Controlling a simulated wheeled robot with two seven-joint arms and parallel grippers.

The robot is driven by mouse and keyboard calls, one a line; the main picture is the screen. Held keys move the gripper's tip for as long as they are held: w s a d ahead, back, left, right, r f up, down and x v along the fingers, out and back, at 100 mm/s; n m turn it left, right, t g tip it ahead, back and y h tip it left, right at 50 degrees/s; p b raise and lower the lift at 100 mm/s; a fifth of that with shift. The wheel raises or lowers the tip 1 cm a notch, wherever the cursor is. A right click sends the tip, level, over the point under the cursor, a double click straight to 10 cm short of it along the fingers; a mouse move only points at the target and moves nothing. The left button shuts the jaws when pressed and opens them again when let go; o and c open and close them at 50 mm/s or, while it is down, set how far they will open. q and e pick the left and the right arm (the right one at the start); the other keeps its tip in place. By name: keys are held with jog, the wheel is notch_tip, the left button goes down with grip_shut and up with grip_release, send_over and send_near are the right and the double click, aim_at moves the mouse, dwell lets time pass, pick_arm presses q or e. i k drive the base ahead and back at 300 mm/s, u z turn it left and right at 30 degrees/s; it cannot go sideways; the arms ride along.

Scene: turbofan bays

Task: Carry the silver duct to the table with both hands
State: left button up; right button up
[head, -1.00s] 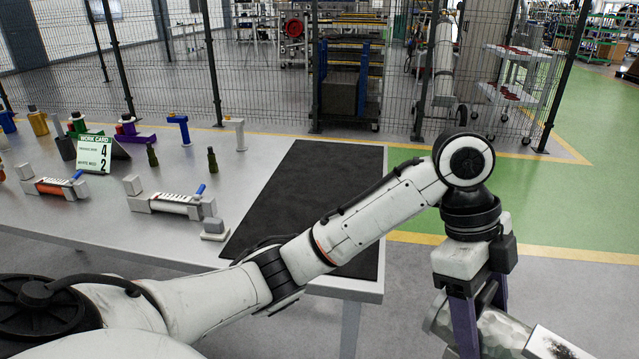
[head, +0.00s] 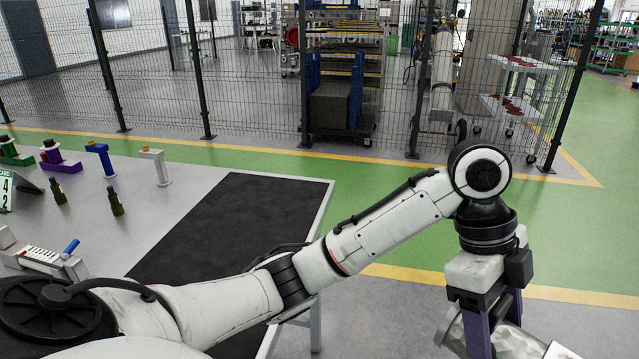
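The silver duct (head: 451,332) shows only in part at the bottom right of the head view, cut off by the lower edge. My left gripper (head: 492,335) has its purple fingers pointing down at the duct, which shows on both sides of them; it appears shut on it. The fingertips are hidden. The duct is right of the table and apart from it. The table (head: 150,212) is light grey with a dark mat (head: 235,222) at its right end, clear where visible. My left arm crosses in front of the mat. My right gripper is not in view.
On the table's left part stand a blue tool (head: 100,158), a white tool (head: 156,165), small dark green bottles (head: 116,201) and a white fixture (head: 42,258). A mesh fence (head: 250,90) stands behind. Green floor (head: 400,225) right of the table is free.

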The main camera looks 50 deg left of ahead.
aim_at(230, 242)
jog(key=i, duration=2.5)
jog(key=u, duration=4.25)
jog(key=i, duration=1)
jog(key=z, duration=0.45)
